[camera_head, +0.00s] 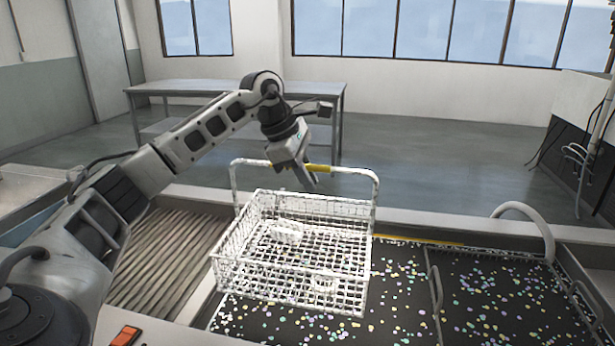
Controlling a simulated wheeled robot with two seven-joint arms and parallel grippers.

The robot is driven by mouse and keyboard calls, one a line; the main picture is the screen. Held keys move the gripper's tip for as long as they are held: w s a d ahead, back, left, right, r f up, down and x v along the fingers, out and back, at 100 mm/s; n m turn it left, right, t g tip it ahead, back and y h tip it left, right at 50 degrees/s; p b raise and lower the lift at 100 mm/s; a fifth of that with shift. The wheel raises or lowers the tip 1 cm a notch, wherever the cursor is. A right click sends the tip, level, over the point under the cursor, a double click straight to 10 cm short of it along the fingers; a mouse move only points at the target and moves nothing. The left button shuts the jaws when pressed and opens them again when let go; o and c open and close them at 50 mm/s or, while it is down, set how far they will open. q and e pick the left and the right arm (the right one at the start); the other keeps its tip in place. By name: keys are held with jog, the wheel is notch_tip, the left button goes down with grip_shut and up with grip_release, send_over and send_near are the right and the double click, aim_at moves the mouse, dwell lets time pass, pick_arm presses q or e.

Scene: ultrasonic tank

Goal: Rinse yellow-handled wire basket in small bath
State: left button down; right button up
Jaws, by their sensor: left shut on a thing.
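The wire basket (262,200) hangs level from a tall white wire handle with a yellow grip (318,168). A few small pale parts (287,232) lie on its mesh floor. My left gripper (308,176) is shut on the yellow grip from above. The basket is over the left part of a dark bath (395,310) whose surface is dotted with pale specks. I cannot tell how far its underside is from that surface. My right gripper is not in view.
A ribbed drainboard (165,262) lies left of the bath. A second speckled bath section (510,300) is at the right, with wire handles and a curved white pipe (527,212) near it. A metal table (235,88) stands behind. An orange switch (126,336) is at the front left.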

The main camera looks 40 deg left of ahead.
pick_arm(q)
jog(key=shift+r, duration=0.15)
jog(key=shift+r, duration=3.5)
